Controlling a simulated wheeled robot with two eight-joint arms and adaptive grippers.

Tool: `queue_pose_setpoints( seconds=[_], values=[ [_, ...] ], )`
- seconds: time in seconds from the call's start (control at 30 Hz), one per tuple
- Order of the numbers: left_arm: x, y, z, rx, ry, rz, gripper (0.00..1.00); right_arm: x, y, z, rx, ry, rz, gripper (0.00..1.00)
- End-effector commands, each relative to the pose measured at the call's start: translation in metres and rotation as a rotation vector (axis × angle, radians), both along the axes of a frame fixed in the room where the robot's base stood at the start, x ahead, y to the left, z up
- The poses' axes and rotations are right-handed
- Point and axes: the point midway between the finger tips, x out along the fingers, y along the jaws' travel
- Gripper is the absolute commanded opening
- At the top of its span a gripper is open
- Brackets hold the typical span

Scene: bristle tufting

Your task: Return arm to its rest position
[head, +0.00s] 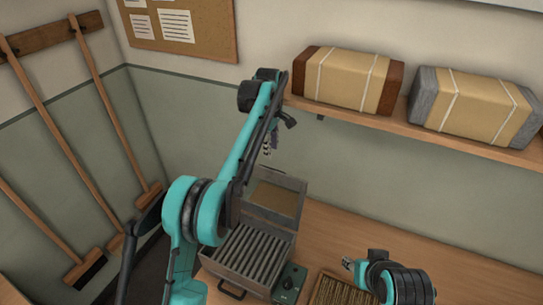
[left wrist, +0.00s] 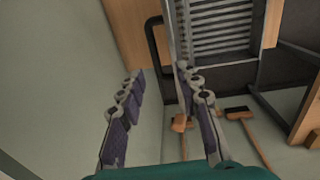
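My left arm is raised in the middle of the head view, and its gripper (head: 268,146) hangs in front of the wall above the back of a grey metal box. In the left wrist view the two padded fingers of the left gripper (left wrist: 161,74) stand apart with nothing between them. My right gripper (head: 350,264) shows small at the lower right, near a tray of bristly material. Its fingers are too small and too hidden to tell open from shut.
The grey box (head: 236,263) with slats and a raised lid stands on the wooden table (head: 325,232). A dark control box (head: 289,283) and the bristly tray (head: 339,293) lie beside it. A shelf (head: 465,144) holds wrapped bundles (head: 347,80).

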Motion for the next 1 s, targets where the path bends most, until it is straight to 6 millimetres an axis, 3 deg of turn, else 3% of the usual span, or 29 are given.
queue_pose_setpoints(
  seconds=[0.5, 0.67, 0.77, 1.0],
  values=[
    [-0.001, 0.000, 0.004, 0.000, -0.001, -0.001, 0.34, 0.000, 0.000, 0.000, 0.000, 0.000, 0.000, 0.40],
    [-0.010, 0.006, 0.007, 0.001, -0.020, -0.042, 0.34, 0.000, 0.000, -0.009, 0.000, 0.000, 0.000, 0.40],
    [-0.028, 0.015, 0.010, 0.006, -0.057, -0.118, 0.34, 0.000, 0.000, -0.024, 0.000, 0.000, 0.000, 0.40],
    [-0.105, 0.046, 0.003, 0.051, -0.191, -0.394, 0.34, 0.000, 0.000, -0.067, 0.000, 0.000, 0.000, 0.40]
  ],
)
